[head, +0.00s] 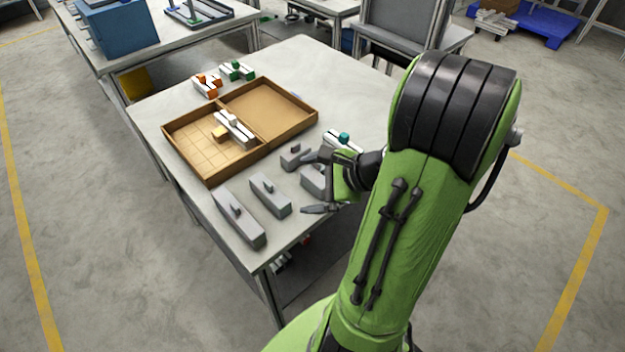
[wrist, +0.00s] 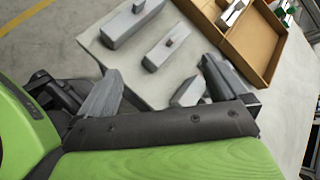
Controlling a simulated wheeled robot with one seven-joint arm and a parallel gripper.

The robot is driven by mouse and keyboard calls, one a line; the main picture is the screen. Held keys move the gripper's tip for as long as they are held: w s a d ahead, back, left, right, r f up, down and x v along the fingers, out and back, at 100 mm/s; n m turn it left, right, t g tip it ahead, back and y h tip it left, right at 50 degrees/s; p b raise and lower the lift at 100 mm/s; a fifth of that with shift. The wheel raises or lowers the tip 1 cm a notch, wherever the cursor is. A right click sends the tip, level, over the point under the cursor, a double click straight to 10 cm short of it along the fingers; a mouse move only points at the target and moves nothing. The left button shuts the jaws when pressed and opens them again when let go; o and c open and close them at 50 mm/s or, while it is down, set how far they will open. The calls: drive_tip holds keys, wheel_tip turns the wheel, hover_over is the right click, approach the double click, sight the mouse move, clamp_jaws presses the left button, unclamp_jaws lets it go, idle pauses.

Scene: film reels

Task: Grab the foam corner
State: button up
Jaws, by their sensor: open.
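I cannot tell for certain which piece is the foam corner. Several grey blocks with small knobs stand on the table; one small grey block (head: 313,178) lies between the fingers of my gripper (head: 316,184), partly hidden by it. In the wrist view a grey block (wrist: 188,92) shows between the fingers, its lower part hidden by the gripper body. My gripper (wrist: 165,86) is open, fingers wide apart, holding nothing. Another small grey block (head: 293,157) stands just beyond the far finger. A medium grey block (head: 269,194) and a long one (head: 238,217) stand to the left.
A shallow brown two-part tray (head: 212,184) holds a white piece (head: 235,129) and a tan block (head: 221,133). Orange (head: 207,86) and green (head: 237,71) topped pieces stand behind it. A white piece with a teal knob (head: 342,138) is beyond my gripper. The table's front edge is close.

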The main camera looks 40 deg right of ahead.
sight(320, 165)
drive_tip(key=s+d+f+m+t+h+b, duration=0.1)
drive_tip(key=s+d+f+m+t+h, duration=0.15)
drive_tip(key=d+m, duration=0.35)
drive_tip(key=s+d+f+m+t+h+b, duration=0.1)
drive_tip(key=s+d+f+m+t, duration=0.15)
drive_tip(key=d+m, duration=0.3)
drive_tip(key=shift+g, duration=0.3)
drive_tip(key=b+x, duration=0.1)
drive_tip(key=x, duration=0.4)
drive_tip(key=b+x, duration=0.1)
drive_tip(key=x, duration=0.4)
drive_tip(key=b+x, duration=0.2)
drive_tip(key=x, duration=0.4)
drive_tip(key=shift+w+d, duration=0.15)
drive_tip(key=shift+d, duration=0.15)
drive_tip(key=c, duration=0.7)
drive_tip(key=shift+r, duration=0.15)
